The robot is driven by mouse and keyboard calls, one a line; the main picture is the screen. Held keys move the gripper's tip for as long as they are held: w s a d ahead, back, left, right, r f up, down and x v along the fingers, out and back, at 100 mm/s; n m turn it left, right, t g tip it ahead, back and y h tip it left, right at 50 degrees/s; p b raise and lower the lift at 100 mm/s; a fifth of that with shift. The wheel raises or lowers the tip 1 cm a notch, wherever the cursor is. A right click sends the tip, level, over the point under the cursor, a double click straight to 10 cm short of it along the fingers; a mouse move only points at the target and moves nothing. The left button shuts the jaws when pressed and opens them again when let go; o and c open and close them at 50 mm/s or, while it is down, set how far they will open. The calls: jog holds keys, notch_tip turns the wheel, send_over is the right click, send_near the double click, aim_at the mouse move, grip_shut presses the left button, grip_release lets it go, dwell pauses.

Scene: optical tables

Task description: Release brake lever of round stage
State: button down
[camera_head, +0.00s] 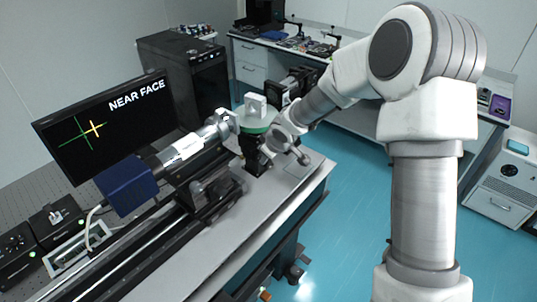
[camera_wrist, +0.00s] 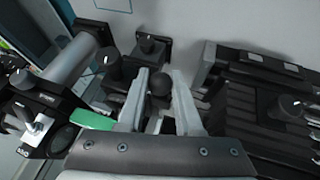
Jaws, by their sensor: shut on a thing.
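The round stage (camera_head: 254,124) has a green rim and a white block (camera_head: 255,104) on top, and it stands on a black mount near the far end of the bench. Its green edge (camera_wrist: 92,120) shows at the lower left in the wrist view. My gripper (camera_wrist: 160,77) has its two pale fingers on either side of a round black knob (camera_wrist: 159,86), shut on it. The knob looks like the brake lever's end; the lever's shaft is hidden below it. In the head view my wrist is beside the stage, and the fingertips cannot be made out.
A telescope-like tube (camera_head: 188,147) with a blue end box (camera_head: 127,186) lies along the rail left of the stage. The monitor (camera_head: 108,128) reads "NEAR FACE" with green and yellow crosses. Black parts with knobs (camera_wrist: 288,104) stand close to the right of my fingers.

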jog(key=c, duration=0.6)
grip_release()
jog(key=shift+p+v, duration=2.7)
jog(key=shift+v, duration=6.05)
jog(key=shift+s+a+f, duration=0.1)
